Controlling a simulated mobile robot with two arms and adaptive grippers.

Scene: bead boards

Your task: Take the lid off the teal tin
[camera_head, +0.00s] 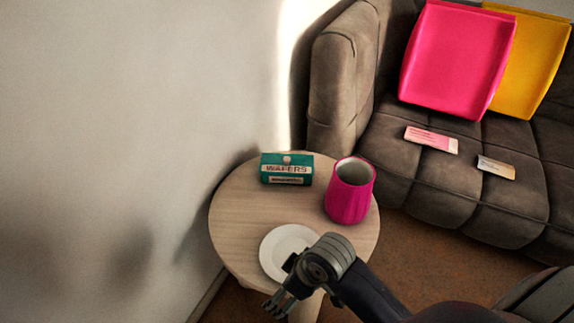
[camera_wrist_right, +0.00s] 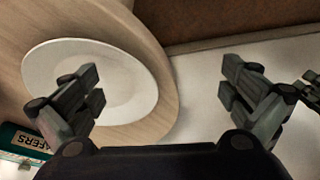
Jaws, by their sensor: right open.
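The teal tin (camera_head: 287,176) stands upright at the back of the round table, with a "WAFERS" label on its front. Its lid (camera_head: 272,158) sits on top, with a pale round knob. Part of the tin (camera_wrist_right: 14,135) shows at the lower left of the right wrist view. My right gripper (camera_head: 281,283) is open and empty, near the table's front edge by the plate and apart from the tin. Its spread fingers (camera_wrist_right: 162,82) show in the wrist view. A dark jointed part at that view's right edge looks like my left gripper (camera_wrist_right: 310,86), mostly cut off.
A white plate (camera_head: 284,248) lies on the table (camera_head: 232,215) in front of the tin. A magenta cup (camera_head: 349,202) stands just right of the tin. A wall is at the left. A grey sofa (camera_head: 430,190) with cushions and two cards is at the right.

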